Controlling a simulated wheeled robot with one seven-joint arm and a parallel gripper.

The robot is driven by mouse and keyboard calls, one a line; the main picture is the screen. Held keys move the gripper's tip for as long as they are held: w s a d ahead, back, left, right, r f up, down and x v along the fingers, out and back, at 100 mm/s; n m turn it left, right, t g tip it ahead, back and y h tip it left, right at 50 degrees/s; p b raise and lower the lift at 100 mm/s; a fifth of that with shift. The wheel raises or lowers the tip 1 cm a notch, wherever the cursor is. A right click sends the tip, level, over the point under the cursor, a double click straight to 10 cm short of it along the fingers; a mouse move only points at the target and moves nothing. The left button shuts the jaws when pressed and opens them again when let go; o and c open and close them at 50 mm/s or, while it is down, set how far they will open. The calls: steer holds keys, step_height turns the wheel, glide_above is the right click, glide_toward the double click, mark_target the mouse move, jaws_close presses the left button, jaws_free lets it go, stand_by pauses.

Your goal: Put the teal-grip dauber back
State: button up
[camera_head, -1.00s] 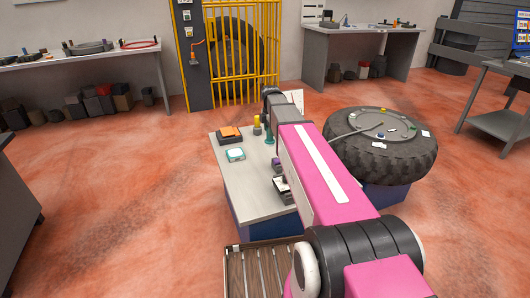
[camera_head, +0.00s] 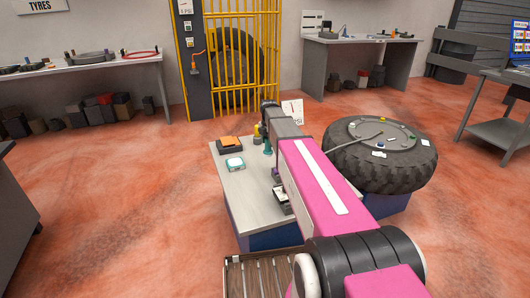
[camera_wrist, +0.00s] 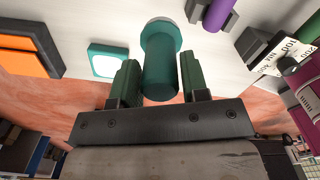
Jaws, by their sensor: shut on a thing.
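The teal-grip dauber (camera_wrist: 160,70) is a dark teal cylinder with a wider, paler end, between the two green fingers of my gripper (camera_wrist: 161,80) in the wrist view. My gripper is shut on it. In the head view the dauber (camera_head: 268,147) shows as a small teal shape over the far part of the small table (camera_head: 245,200), beside my arm. I cannot tell whether it touches the table. My gripper is mostly hidden behind my pink arm there. A teal square pad with a white top (camera_head: 235,164) lies left of the dauber; it also shows in the wrist view (camera_wrist: 108,63).
A purple item (camera_wrist: 219,14) and a black numbered stamp (camera_wrist: 262,48) are to the right. The table's near left is clear.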

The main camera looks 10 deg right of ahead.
steer(key=shift+w+a+f, duration=0.1)
steer(key=shift+w+f, duration=4.6)
steer(key=shift+w, duration=0.15)
steer(key=shift+f, duration=0.2)
steer(key=o, duration=1.1)
